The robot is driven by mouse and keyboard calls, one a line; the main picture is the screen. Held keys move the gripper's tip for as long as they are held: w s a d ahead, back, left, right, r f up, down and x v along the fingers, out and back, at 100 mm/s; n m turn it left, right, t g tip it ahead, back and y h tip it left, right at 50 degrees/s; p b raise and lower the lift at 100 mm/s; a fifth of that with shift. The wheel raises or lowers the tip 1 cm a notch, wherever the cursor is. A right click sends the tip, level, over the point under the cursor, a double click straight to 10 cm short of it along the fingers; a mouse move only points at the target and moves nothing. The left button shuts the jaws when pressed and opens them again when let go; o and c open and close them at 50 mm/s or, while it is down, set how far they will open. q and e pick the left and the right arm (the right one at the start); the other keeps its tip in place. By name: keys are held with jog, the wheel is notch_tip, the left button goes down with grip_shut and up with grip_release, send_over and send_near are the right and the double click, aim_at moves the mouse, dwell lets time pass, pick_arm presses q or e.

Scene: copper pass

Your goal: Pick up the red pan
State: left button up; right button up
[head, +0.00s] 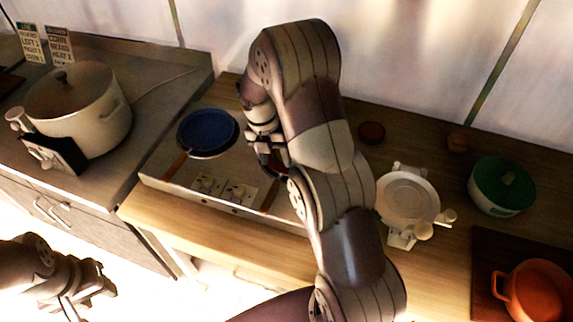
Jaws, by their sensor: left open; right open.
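The red pan (265,164) sits on the right side of the stove top, mostly hidden behind my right arm. Only a strip of its dark red left edge shows, with a brown handle (269,200) pointing toward the front. My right gripper (264,142) is open, just above and behind the visible edge of the pan. I cannot tell whether it touches the pan. My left gripper (100,287) is open and empty at the lower left, in front of the counters and away from the pan.
A blue pan (207,131) sits on the stove (190,172), left of the red one. A large lidded pot (88,115) stands on the left counter. Right of my arm are a white plate-like appliance (407,197), a green-lidded pot (500,188) and an orange pot (540,292).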

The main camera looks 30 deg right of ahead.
aim_at(279, 178)
jog(key=f, duration=0.2)
jog(key=s+f+p, duration=0.1)
jog(key=f, duration=0.1)
jog(key=f+p, duration=0.1)
jog(key=shift+s+a+f, duration=0.1)
jog(key=shift+s+f, duration=0.25)
jog(key=shift+f, duration=0.05)
jog(key=shift+w+f, duration=0.2)
jog(key=shift+f, duration=0.15)
jog(key=c, duration=0.6)
jog(key=shift+r, duration=0.1)
grip_shut()
